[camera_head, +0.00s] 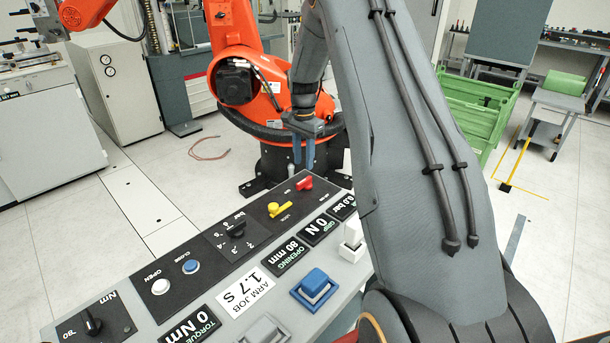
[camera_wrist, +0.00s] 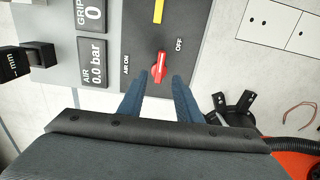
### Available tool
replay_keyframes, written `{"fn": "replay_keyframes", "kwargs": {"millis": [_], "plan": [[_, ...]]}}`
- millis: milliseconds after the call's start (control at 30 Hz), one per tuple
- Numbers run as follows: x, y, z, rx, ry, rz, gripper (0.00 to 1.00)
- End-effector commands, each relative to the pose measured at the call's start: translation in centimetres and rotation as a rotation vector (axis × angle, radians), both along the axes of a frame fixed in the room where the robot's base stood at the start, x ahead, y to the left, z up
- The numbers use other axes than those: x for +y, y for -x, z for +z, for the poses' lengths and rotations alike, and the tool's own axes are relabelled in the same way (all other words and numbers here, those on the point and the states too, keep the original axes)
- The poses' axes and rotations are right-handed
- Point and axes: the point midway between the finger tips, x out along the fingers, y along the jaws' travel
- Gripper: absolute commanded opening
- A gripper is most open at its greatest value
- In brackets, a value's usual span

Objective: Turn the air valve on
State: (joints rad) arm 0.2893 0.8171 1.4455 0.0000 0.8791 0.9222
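The air valve is a small red handle (camera_wrist: 159,67) on the dark panel. Its label reads AIR ON on the left and OFF on the right in the wrist view, and its long side runs roughly up and down between them. In the head view the red handle (camera_head: 304,183) is at the console's far end. My gripper (camera_wrist: 160,76) is open, with one blue finger on each side of the handle and visible gaps. In the head view my gripper (camera_head: 303,168) points down just behind the handle. The air display (camera_wrist: 96,68) reads 0.0 bar.
A yellow handle (camera_head: 279,209) sits beside the red one. The console also carries a black knob (camera_head: 236,229), white and blue buttons, and a blue square switch (camera_head: 315,286). An orange robot arm (camera_head: 238,75) stands behind the console. A green crate (camera_head: 480,100) is at right.

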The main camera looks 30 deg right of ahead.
Motion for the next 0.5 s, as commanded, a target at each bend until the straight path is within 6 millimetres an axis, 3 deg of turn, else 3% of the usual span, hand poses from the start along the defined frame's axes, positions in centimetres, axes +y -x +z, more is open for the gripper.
{"fn": "replay_keyframes", "kwargs": {"millis": [500], "plan": [[-0.3, -0.1, -6.4, 0.002, 0.0, -0.012, 0.31]]}}
